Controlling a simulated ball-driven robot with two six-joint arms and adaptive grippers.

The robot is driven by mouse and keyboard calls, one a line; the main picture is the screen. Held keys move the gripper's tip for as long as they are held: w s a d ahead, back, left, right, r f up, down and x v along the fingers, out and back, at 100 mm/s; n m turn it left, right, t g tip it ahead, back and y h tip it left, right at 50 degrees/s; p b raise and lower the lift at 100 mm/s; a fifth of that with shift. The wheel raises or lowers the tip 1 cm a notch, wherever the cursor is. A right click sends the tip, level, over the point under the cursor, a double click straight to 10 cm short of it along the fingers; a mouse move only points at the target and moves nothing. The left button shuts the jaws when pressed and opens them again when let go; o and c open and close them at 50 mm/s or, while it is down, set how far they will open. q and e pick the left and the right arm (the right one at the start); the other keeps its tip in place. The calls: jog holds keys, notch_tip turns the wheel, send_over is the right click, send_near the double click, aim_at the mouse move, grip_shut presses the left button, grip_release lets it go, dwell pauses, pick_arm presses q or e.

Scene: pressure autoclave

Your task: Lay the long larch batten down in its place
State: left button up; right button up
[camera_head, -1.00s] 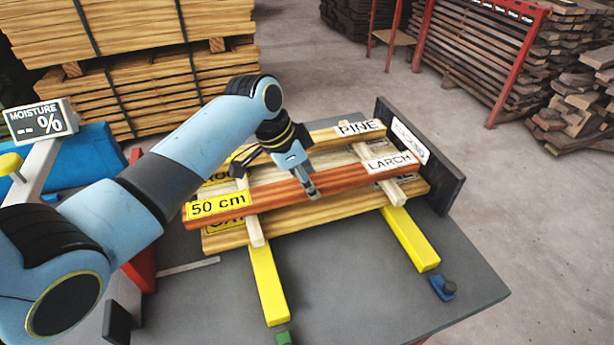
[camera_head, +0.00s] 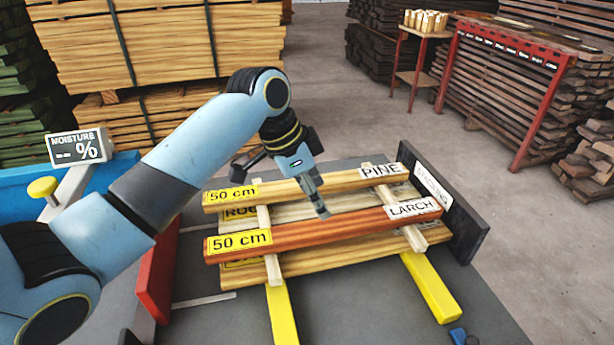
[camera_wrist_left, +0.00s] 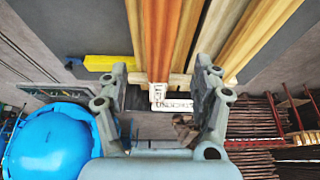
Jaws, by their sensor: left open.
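The long larch batten (camera_head: 335,226) is red-brown, with a yellow "50 cm" label at its left end and a "LARCH" label at its right end. It lies flat across two pale crosswise sticks (camera_head: 271,262), in front of the pine batten (camera_head: 320,185) and roughly parallel to it. My left gripper (camera_head: 320,208) is open over the middle of the larch batten. In the left wrist view, my left gripper (camera_wrist_left: 161,72) has its fingers spread either side of the larch batten (camera_wrist_left: 160,35), with gaps. Whether the fingertips touch it is unclear. My right gripper is out of view.
Lower boards (camera_head: 350,250) lie under the sticks, above yellow bearers (camera_head: 432,288) on a grey table (camera_head: 365,310). A dark end stop (camera_head: 466,225) stands at the right. A moisture display (camera_head: 78,148) stands at the left. A blue helmet-like object (camera_wrist_left: 50,140) shows in the left wrist view.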

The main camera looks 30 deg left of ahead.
pick_arm(q)
jog(key=shift+v, duration=2.35)
